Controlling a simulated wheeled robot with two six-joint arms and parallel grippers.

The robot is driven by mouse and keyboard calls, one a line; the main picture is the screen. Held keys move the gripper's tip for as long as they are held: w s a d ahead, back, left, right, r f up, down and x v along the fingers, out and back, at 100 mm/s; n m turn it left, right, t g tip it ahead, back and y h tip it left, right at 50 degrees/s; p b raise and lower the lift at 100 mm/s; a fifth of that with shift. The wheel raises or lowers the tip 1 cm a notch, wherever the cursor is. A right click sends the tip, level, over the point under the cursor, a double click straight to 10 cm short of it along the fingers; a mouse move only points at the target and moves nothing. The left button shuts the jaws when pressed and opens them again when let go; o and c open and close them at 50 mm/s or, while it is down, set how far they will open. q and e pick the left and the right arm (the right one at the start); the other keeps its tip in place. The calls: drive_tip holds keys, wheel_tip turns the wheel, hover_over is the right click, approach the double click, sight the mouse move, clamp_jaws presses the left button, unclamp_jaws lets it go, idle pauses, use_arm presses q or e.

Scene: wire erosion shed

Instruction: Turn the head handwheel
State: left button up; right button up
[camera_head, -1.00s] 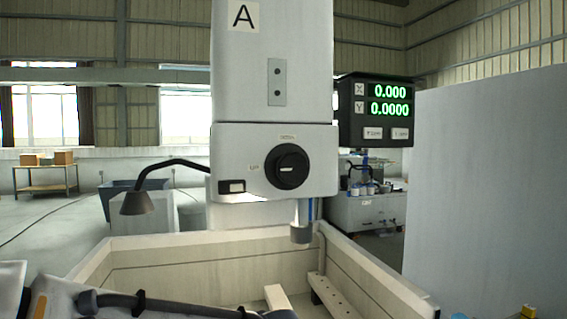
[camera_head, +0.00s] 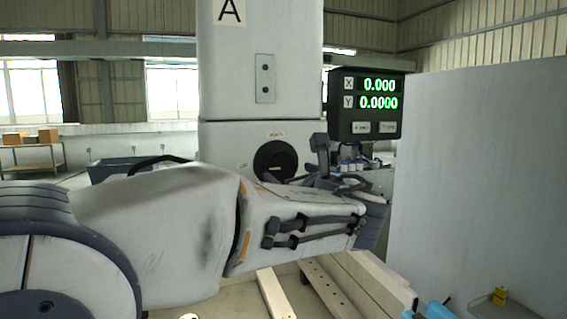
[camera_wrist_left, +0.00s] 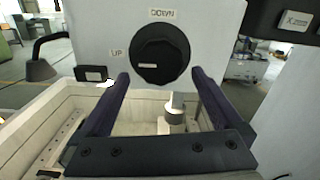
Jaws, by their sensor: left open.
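The head handwheel (camera_head: 272,158) is a round black knob on the front of the white machine head. In the head view its lower right part is hidden by my left arm. It shows whole in the left wrist view (camera_wrist_left: 160,54), between DOWN and UP labels, with a pale mark at its lower left. My left gripper (camera_wrist_left: 161,76) is open and empty, its two dark fingers pointing at the head, with the knob between the tips in the picture. I see no contact. In the head view the gripper (camera_head: 328,165) is right of the knob, partly hidden. My right gripper is out of view.
A work lamp (camera_wrist_left: 42,66) is at the left. Below is an open tank (camera_wrist_left: 60,125) with a nozzle (camera_wrist_left: 174,116) above it. A tall grey panel (camera_head: 485,180) stands at the right.

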sight(283, 168)
use_arm(q)
drive_tip(key=shift+p+x, duration=0.65)
drive_tip(key=shift+x, duration=1.7)
drive_tip(key=shift+c, duration=0.3)
drive_tip(key=c, duration=1)
drive_tip(key=shift+f+n+b, duration=0.15)
drive_tip(key=shift+n+b, duration=0.15)
drive_tip(key=shift+b, duration=0.25)
drive_tip(key=n+b, duration=0.9)
drive_tip(key=b, duration=0.2)
drive_tip(key=shift+f, duration=0.1)
drive_tip(key=n+b, duration=0.4)
drive_tip(key=n, duration=0.1)
drive_tip(key=n+b, duration=0.2)
drive_tip(key=n, duration=0.3)
drive_tip(key=shift+b, duration=0.3)
drive_tip(key=shift+r, duration=0.25)
